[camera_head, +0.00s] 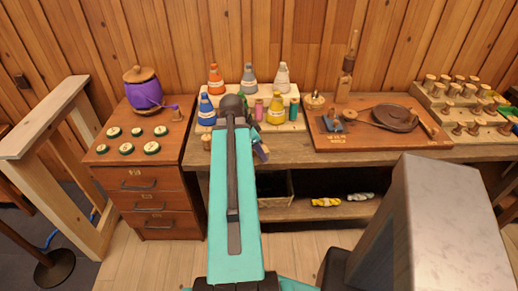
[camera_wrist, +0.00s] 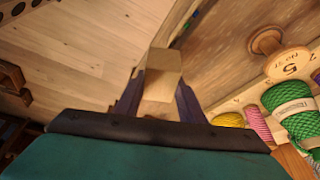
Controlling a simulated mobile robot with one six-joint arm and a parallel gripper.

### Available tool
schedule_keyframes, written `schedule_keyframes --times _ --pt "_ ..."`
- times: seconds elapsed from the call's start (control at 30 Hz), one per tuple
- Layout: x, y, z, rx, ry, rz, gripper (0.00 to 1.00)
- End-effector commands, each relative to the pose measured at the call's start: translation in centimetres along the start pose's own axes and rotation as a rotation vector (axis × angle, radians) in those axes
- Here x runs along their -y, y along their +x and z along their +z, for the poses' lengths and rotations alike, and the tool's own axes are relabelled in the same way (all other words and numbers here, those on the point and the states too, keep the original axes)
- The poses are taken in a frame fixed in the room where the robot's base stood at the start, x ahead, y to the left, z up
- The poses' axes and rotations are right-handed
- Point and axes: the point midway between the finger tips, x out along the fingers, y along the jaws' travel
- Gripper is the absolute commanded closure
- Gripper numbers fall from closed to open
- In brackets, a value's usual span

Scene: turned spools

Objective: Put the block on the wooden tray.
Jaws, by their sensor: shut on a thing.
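My gripper (camera_wrist: 160,98) is shut on a tan block (camera_wrist: 164,68), held between its two dark purple fingers in the wrist view. In the camera_head view my gripper (camera_head: 260,150) shows in part beyond the teal arm, at the front edge of the bench; the block cannot be made out there. A flat reddish-brown wooden board (camera_head: 395,143), which looks like the wooden tray, lies on the bench to the right of my gripper. It bears a dark round disc, a small blue-grey thing and other small items.
Coloured thread cones stand on a stepped wooden rack (camera_head: 295,125) close behind my gripper. A wooden spool marked 5 (camera_wrist: 288,62) is near it. A drawer cabinet (camera_head: 145,180) with a purple pot (camera_head: 144,92) stands at left. A spool rack (camera_head: 460,120) is at right.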

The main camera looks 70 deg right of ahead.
Motion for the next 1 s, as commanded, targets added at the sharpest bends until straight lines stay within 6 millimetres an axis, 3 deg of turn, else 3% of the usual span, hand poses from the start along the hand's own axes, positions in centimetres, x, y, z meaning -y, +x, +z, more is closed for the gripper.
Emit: schedule_keyframes --times 0.07,1.0 --pt "-0.8 -0.1 0.3 0.0 0.0 -0.001 0.92" --pt "-1.6 0.0 0.5 -0.004 0.0 0.0 0.92"
